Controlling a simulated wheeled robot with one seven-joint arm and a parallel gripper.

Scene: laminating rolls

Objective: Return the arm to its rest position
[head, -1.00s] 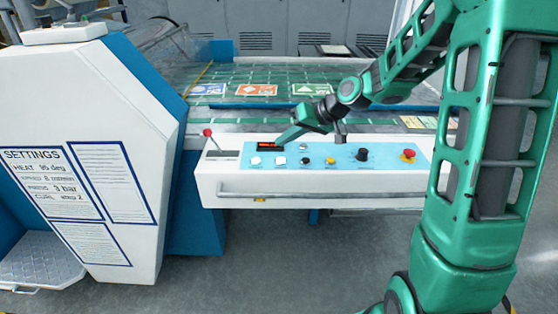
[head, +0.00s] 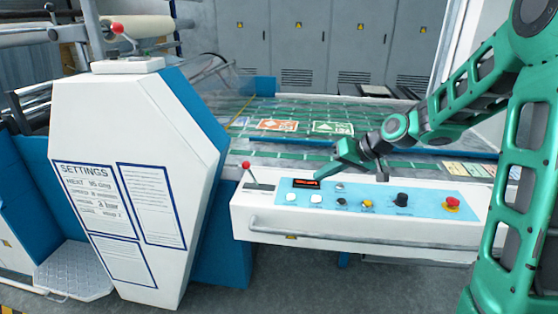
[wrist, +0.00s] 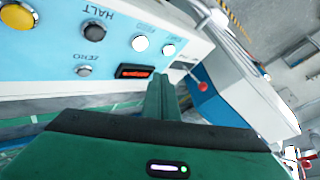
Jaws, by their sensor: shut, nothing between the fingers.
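My green arm (head: 470,110) comes in from the right in the head view and reaches over the control panel (head: 275,222). My gripper (head: 342,158) hangs above the panel's back edge, near the red digital display (head: 305,183). In the wrist view the fingers of my gripper (wrist: 162,85) are together and point toward the display (wrist: 134,72). Nothing is held. Whether the fingertips touch the panel cannot be told, but they appear apart from it.
The panel carries white buttons, a black knob (head: 401,200), a red emergency button (head: 452,203) and a red-tipped lever (head: 246,166). A white machine housing with a SETTINGS sheet (head: 86,198) stands left. Printed cards (head: 332,128) lie on the green bed behind. Grey cabinets (head: 308,40) line the back.

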